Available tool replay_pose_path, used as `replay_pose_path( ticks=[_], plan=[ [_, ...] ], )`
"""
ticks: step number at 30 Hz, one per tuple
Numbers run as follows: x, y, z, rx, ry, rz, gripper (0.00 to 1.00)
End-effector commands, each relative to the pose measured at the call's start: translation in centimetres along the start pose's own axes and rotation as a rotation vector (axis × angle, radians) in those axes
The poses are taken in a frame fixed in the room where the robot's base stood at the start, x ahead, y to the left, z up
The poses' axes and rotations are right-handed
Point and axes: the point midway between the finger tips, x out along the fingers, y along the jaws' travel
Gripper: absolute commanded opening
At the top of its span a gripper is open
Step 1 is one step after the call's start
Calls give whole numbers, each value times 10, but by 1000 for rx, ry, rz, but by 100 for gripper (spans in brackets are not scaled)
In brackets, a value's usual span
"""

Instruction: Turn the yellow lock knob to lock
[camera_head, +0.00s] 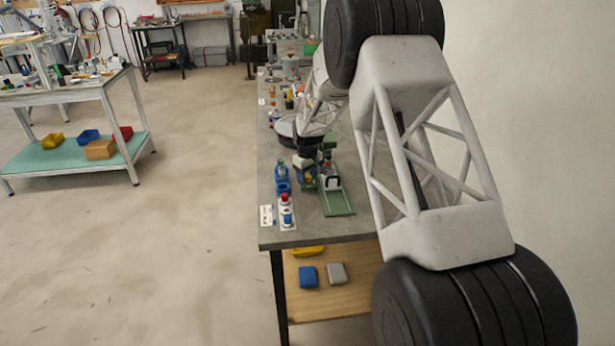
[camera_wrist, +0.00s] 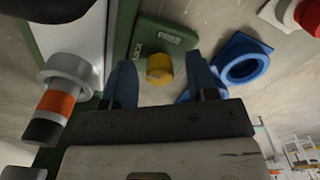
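The yellow lock knob (camera_wrist: 159,69) sits on a green plate (camera_wrist: 150,38) in the wrist view. A small label on the plate appears to read LOCK. My gripper (camera_wrist: 160,62) is open, with one blue finger on each side of the knob in the picture. Gaps show between the knob and both fingers, and I see no contact. I cannot tell how deep the fingertips reach around it.
A blue ring-shaped holder (camera_wrist: 242,62) is close to the right finger. A red button (camera_wrist: 310,14) on a white base is at the upper right. An orange-and-black handle (camera_wrist: 54,108) in a grey collar is at the left. The grey bench (camera_head: 305,234) has bare room at its front.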

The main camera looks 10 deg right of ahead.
Motion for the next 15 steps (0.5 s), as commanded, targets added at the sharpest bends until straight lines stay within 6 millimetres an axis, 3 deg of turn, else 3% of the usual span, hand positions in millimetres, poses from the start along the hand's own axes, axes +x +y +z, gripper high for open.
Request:
replay_pose_path(
  ticks=[8,15],
  plan=[
    [-1,0,0,0,0,0,53],
    [-14,0,0,0,2,1,53]
  ],
)
